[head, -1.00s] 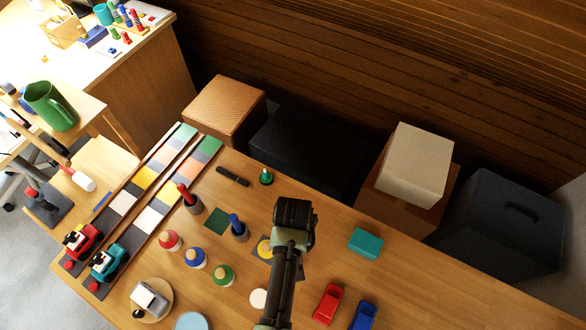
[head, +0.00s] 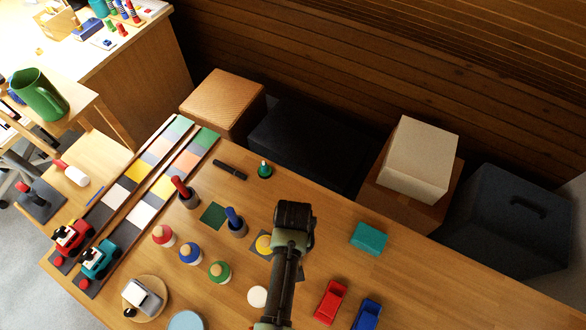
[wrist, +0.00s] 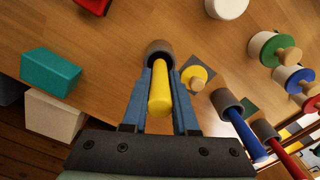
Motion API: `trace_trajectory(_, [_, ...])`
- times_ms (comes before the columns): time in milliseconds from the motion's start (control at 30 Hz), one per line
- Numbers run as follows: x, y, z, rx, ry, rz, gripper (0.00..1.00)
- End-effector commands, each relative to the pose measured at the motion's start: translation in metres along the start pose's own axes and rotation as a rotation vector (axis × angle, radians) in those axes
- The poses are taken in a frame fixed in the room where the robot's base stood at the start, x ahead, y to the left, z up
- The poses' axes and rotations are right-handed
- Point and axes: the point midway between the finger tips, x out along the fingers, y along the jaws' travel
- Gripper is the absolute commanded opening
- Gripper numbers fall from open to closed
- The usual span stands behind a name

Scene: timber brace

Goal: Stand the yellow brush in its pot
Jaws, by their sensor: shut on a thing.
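The yellow brush (wrist: 160,92) shows in the wrist view between the blue fingers of my gripper (wrist: 159,74), which is shut on it. Its far end meets the mouth of a grey pot (wrist: 158,48). The brush lines up with the pot's opening, but I cannot tell how deep it sits or whether it touches bottom. In the head view my gripper (head: 294,215) is seen from behind and hides the brush and pot.
A blue brush (head: 233,217) and a red brush (head: 180,187) stand in grey pots to the left. A yellow knobbed piece (head: 263,243) is close beside my gripper. A teal block (head: 368,238) and red car (head: 331,301) lie right. Clear tabletop lies between.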

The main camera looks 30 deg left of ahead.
Motion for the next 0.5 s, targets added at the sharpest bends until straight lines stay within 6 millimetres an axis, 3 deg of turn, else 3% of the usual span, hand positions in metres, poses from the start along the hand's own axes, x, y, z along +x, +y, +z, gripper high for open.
trace_trajectory(100, [-0.0005,0.0,-0.0002,0.0,0.0,0.0,0.0])
trace_trajectory(133, [-0.0005,0.0,-0.0002,0.0,0.0,0.0,0.31])
trace_trajectory(300, [-0.0005,0.0,-0.0001,0.0,0.0,0.0,0.61])
trace_trajectory(500, [-0.0004,0.0,0.0,0.0,0.0,0.0,0.62])
